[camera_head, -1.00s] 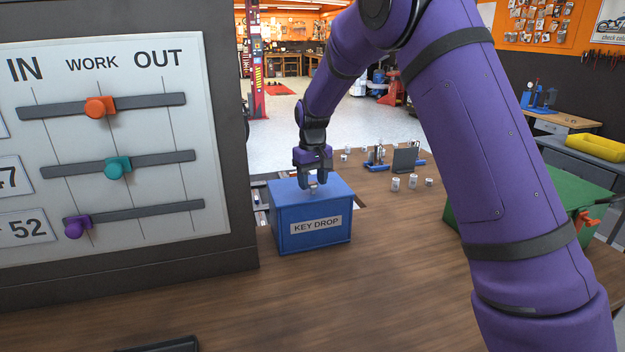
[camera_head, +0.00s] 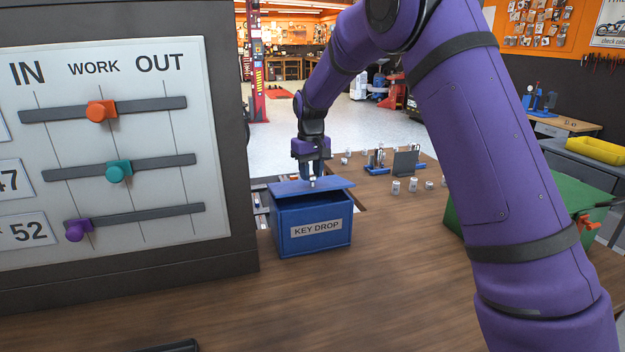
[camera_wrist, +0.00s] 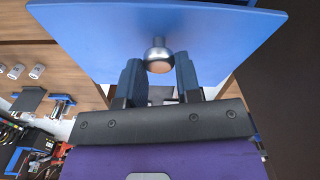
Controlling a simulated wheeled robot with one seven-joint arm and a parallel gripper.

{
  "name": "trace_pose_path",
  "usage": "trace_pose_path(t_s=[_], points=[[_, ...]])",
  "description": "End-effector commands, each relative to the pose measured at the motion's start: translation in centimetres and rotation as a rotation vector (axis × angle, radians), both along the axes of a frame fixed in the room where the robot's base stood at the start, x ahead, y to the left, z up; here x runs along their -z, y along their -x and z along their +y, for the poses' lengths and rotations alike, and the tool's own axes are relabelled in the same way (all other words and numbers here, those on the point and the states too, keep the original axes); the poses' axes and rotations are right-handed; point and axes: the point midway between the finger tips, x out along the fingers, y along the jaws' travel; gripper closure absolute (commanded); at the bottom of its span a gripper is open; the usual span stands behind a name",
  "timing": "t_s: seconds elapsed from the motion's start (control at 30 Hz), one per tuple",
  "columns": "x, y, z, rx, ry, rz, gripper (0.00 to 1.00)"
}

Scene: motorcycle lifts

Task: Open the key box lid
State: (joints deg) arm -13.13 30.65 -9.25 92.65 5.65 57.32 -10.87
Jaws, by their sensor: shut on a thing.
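The blue key box (camera_head: 305,228) labelled KEY DROP stands on the wooden counter. Its flat blue lid (camera_head: 290,187) is raised a little off the box, with a dark gap along the front. In the wrist view the lid (camera_wrist: 100,35) fills the top, with a round silver knob (camera_wrist: 158,55) on it. My gripper (camera_head: 312,180) is above the lid and shut on the knob; in the wrist view its two fingers (camera_wrist: 159,77) stand on either side of the knob. The inside of the box is hidden.
A grey board with IN, WORK, OUT sliders (camera_head: 120,150) rises close to the left of the box. Small white cylinders (camera_head: 396,187) and a dark upright plate (camera_head: 405,163) stand behind right. A green case (camera_head: 580,200) is at the right.

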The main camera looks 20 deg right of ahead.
Motion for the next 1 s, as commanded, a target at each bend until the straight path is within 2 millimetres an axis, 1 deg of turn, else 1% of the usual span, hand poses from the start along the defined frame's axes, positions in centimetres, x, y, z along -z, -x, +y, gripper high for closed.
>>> trace_pose_path(t_s=[0.03, 0.1, 0.43, 0.73, 0.97, 1.0], points=[[-0.7, -0.7, -0.1, 0.002, 0.000, -0.013, 1.00], [-1.3, -1.3, -0.2, 0.003, 0.001, -0.014, 1.00], [-3.5, -4.5, -0.3, 0.003, 0.002, -0.012, 1.00], [-4.4, -7.8, -0.4, 0.005, 0.004, -0.008, 1.00], [-4.4, -10.4, -0.6, 0.006, 0.007, -0.005, 1.00], [-4.5, -10.7, -0.7, 0.006, 0.007, -0.004, 0.98]])
